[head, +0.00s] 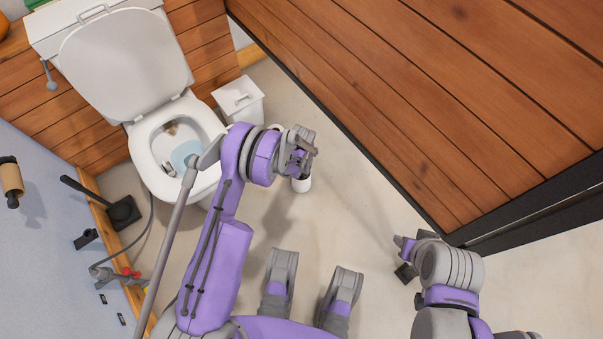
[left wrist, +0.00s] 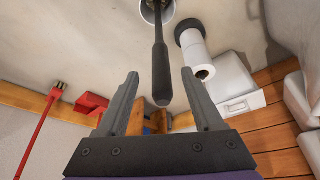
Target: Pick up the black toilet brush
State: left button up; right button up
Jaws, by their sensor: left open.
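The black toilet brush shows in the left wrist view as a long dark handle (left wrist: 160,62), its lower end inside a round white holder (left wrist: 144,12). In the head view the white holder (head: 301,184) stands on the floor under my left gripper (head: 302,158), which hides the handle. My left gripper is open, and in the left wrist view the handle's near end lies between its two fingers (left wrist: 160,76), with gaps on both sides. My right gripper (head: 403,258) is low at the right, away from the brush; its jaw opening is unclear.
The toilet (head: 175,140) stands left of my left gripper, with a small white bin (head: 238,98) beside it. A toilet-roll stack (left wrist: 194,48) is right of the brush. A black long-handled tool (head: 122,212) stands by the left wall. A wooden panel (head: 430,80) bounds the right.

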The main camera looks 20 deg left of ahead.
pick_arm(q)
jog(key=x, duration=0.3)
jog(key=b+x, duration=0.1)
jog(key=x, duration=0.1)
jog(key=shift+w+a, duration=0.15)
jog(key=shift+w, duration=0.15)
grip_shut()
